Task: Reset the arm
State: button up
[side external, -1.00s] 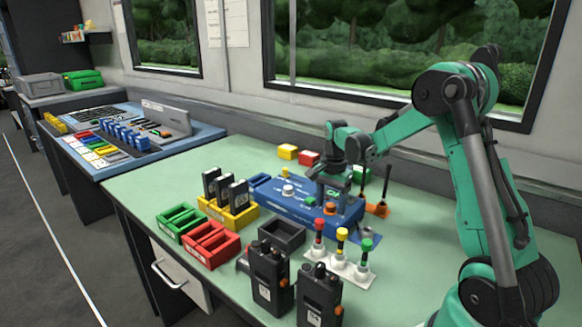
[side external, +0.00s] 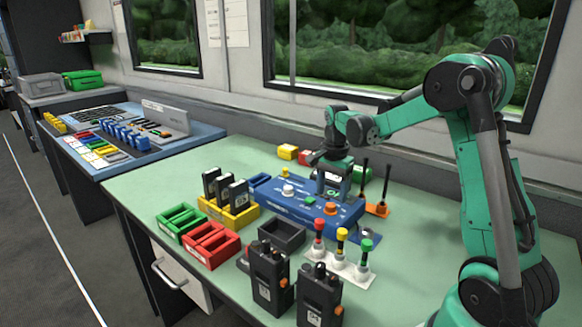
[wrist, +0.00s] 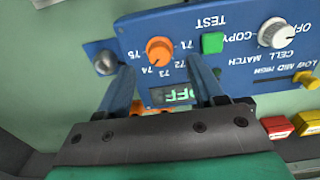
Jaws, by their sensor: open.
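My gripper (side external: 333,192) is above the blue tester box (side external: 290,204) on the green table. In the wrist view my gripper (wrist: 158,64) has its two fingers spread, with nothing between them. The box appears upside down there, with its blue panel (wrist: 235,62) beyond the fingertips. An orange knob (wrist: 159,50) lies ahead, between the finger directions. A green button (wrist: 212,42) and a white knob (wrist: 273,32) sit farther right.
Black battery packs stand in a yellow rack (side external: 243,223). Red (side external: 212,258) and green (side external: 172,228) trays and an empty dark tray (side external: 290,232) are nearby. Two black radios (side external: 268,275) stand at the front edge. Capped posts stand on a white strip (side external: 350,272).

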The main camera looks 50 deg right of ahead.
aim_at(331, 205)
notch_tip(331, 205, up, 3)
jog(key=shift+f, duration=0.1)
notch_tip(331, 205, down, 6)
jog(key=shift+f, duration=0.1)
jog(key=shift+r+n, duration=0.25)
jog(key=shift+n, duration=0.45)
jog(key=n, duration=1.1)
jog(key=shift+n, duration=0.4)
jog(key=n, duration=0.6)
jog(key=shift+n, duration=0.3)
jog(key=n, duration=0.7)
